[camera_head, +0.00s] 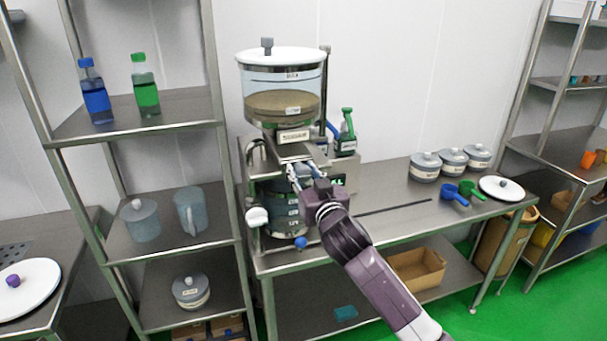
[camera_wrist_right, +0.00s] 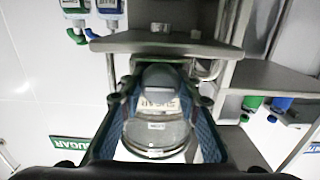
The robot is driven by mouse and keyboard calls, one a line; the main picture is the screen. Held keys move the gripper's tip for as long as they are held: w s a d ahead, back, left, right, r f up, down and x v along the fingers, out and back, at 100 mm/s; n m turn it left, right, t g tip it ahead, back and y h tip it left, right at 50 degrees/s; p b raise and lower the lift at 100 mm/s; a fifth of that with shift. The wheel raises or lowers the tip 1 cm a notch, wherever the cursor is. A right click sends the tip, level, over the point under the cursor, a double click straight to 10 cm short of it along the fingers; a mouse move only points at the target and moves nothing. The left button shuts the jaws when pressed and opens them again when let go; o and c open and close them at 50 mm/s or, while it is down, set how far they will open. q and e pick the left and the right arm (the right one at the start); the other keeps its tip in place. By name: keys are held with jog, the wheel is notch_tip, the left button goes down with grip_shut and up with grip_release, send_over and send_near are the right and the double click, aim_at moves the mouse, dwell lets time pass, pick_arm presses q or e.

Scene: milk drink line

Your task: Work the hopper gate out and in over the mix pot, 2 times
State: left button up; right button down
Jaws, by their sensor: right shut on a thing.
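The hopper (camera_head: 281,107) is a clear drum with a white lid and brown powder inside, standing over the bench. The hopper gate (camera_head: 293,152) is a grey metal slide under it. The mix pot (camera_head: 279,208) stands below, bluish and partly hidden by my right gripper (camera_head: 306,176). My right gripper is shut on the front of the gate; the fingers hide the exact contact. In the right wrist view, its two fingers (camera_wrist_right: 163,115) stand either side of a grey rounded part, with a SUGAR label beyond. My left gripper is not in view.
A shelf rack (camera_head: 186,108) with bottles and jugs stands close on the left. On the bench (camera_head: 385,208) to the right are several lidded grey pots, blue (camera_head: 453,195) and green scoops, and a white lid (camera_head: 501,188).

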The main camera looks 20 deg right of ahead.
jog(key=c, duration=1.5)
grip_release()
jog(key=shift+o, duration=0.2)
jog(key=shift+s, duration=0.1)
jog(key=s, duration=1.2)
jog(key=shift+d, duration=0.2)
jog(key=shift+w+d+r, duration=0.1)
jog(key=shift+w, duration=0.05)
